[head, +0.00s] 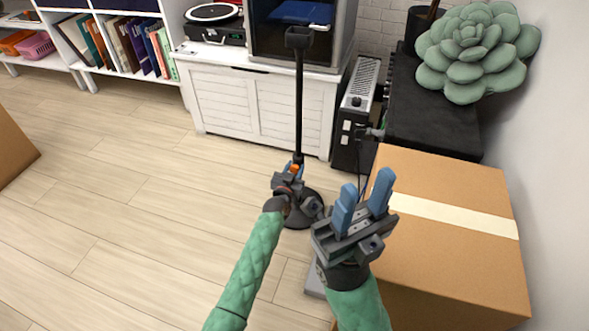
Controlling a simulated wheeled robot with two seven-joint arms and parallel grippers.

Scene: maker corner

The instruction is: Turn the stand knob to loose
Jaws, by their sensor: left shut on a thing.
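A black stand (299,110) rises upright from a round black base (305,216) on the floor, with a dark head at its top. A small orange knob (295,169) shows low on its pole. My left gripper (296,167) is at the knob and shut on it; its fingers and wrist hide most of the knob. Whether the knob is tight or loose cannot be told. My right gripper (364,200) is to the right of the stand, fingers up, open and empty, in front of the cardboard box.
A large cardboard box (455,250) fills the lower right. A white cabinet (262,105) stands behind the stand, with a heater (357,110) beside it. A green succulent (470,50) is above a dark surface (435,125).

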